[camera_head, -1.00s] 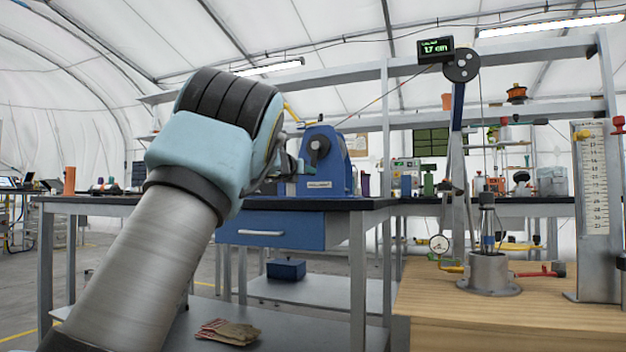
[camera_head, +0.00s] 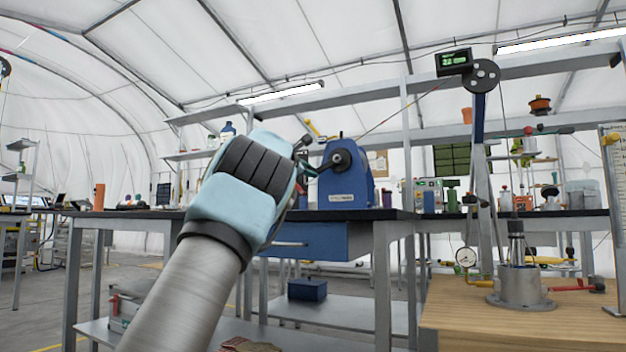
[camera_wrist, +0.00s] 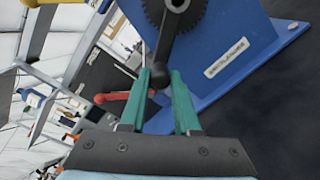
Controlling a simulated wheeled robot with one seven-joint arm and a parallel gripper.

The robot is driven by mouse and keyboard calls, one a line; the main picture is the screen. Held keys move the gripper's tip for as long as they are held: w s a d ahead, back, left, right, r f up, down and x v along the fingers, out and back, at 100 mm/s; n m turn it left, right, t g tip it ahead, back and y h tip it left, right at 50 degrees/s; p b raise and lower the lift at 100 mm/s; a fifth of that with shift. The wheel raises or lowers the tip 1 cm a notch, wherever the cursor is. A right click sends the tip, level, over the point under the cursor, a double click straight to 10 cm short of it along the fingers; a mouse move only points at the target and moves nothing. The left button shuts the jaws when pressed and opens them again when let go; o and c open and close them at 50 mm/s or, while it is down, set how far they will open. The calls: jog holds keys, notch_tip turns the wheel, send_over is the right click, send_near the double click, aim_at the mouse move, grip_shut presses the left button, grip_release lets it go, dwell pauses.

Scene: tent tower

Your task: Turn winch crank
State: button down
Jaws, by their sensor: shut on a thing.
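The blue winch (camera_head: 345,190) stands on the dark bench top, right of my arm in the head view. Its dark crank (camera_head: 323,165) runs from the hub down and left toward my gripper. In the wrist view the black crank arm (camera_wrist: 171,45) comes down from a toothed wheel at the top, and its lower end lies between the teal fingers. My gripper (camera_wrist: 168,92) is shut on the crank's end; the grip part itself is mostly hidden. In the head view my wrist hides most of the gripper.
A cable runs from the winch up to a pulley (camera_head: 481,75) beside a small green-lit display (camera_head: 453,62). A wooden table (camera_head: 520,325) at right carries a metal cylinder base (camera_head: 521,288) and a gauge (camera_head: 467,257). A red-handled tool (camera_wrist: 112,98) shows left of the fingers.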

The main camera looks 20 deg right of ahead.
notch_tip(320, 180, up, 6)
jog(key=m, duration=0.8)
jog(key=shift+w+a+p, duration=0.15)
jog(key=shift+p, duration=0.15)
jog(key=c, duration=0.6)
grip_release()
jog(key=shift+c, duration=0.2)
jog(key=shift+a, duration=0.1)
